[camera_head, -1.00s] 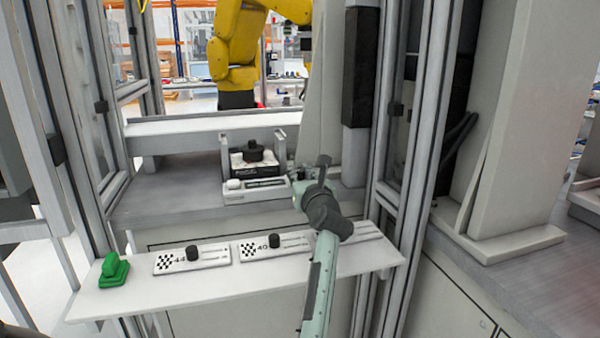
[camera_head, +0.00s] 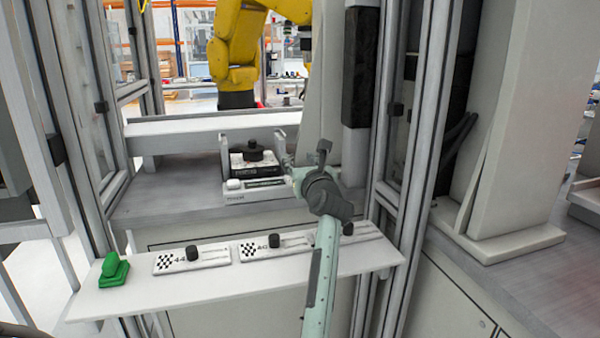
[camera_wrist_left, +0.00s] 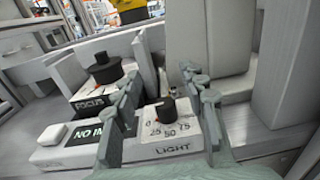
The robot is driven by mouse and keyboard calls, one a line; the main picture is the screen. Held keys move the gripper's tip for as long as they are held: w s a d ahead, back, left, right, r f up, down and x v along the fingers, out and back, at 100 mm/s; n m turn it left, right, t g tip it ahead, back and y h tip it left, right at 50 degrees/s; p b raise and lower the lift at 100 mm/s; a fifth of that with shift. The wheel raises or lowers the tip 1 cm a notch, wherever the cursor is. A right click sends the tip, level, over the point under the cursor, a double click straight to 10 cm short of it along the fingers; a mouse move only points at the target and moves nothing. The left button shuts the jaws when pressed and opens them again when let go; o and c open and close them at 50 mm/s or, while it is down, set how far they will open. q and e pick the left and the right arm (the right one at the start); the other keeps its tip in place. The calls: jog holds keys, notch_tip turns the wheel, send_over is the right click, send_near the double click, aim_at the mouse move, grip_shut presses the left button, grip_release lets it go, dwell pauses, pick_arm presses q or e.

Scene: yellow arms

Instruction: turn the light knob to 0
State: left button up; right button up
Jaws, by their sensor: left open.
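The light knob (camera_wrist_left: 165,110) is a small black knob with a red mark on top, over a white dial marked 0, 25, 50, 75 and the word LIGHT. Its exact setting is too small to tell. My left gripper (camera_wrist_left: 160,73) is open, with one grey-green finger on each side of the knob in the left wrist view. I cannot tell whether either finger touches it. In the head view my left gripper (camera_head: 308,172) reaches the right end of the white control panel (camera_head: 255,193) and hides the light knob there. My right gripper is not in view.
A larger black focus knob (camera_wrist_left: 106,70) and a white button (camera_wrist_left: 52,134) sit left of the light knob. A grey upright (camera_wrist_left: 222,45) stands close behind it. The front shelf (camera_head: 210,284) holds a green object (camera_head: 113,270) and panels with black knobs.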

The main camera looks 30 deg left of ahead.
pick_arm(q)
notch_tip(320, 180, up, 7)
jog(key=shift+f, duration=0.1)
jog(key=shift+f, duration=0.1)
dwell(0.6)
